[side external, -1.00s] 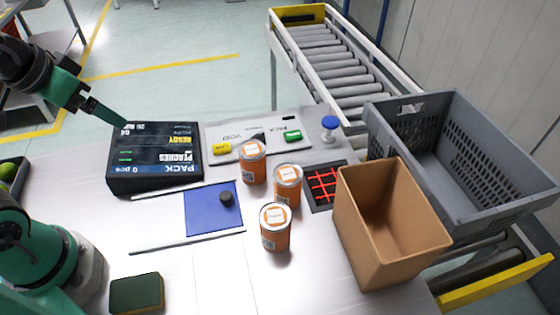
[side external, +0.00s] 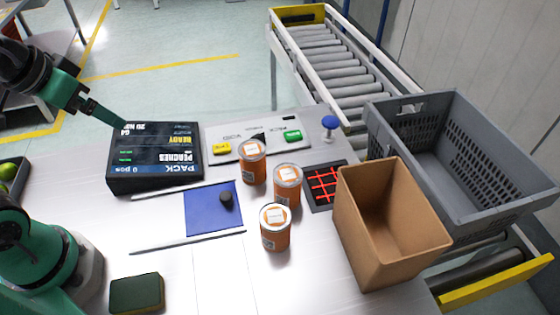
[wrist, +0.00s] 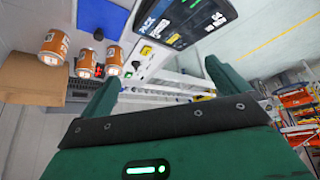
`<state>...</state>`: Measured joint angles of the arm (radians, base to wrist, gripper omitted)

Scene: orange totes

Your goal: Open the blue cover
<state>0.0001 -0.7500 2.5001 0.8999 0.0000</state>
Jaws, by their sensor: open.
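The blue cover (side external: 205,217) is a flat panel with a dark round knob (side external: 226,198) near its right side. It lies on the table between two thin pale rails (side external: 187,241). In the wrist view part of the blue cover (wrist: 103,14) shows at the top. My gripper (side external: 122,123) is at the upper left in the side view, over the far edge of the black display box and well away from the cover. In the wrist view its two green fingers (wrist: 160,88) are spread apart with nothing between them.
The black display box (side external: 155,183) stands behind the cover. Several orange cans (side external: 275,238) stand right of it. A red-grid pad (side external: 322,186), cardboard box (side external: 385,235) and grey crate (side external: 455,195) are further right. A green-and-yellow sponge (side external: 137,294) lies at the front. Bare table surrounds the cover's front.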

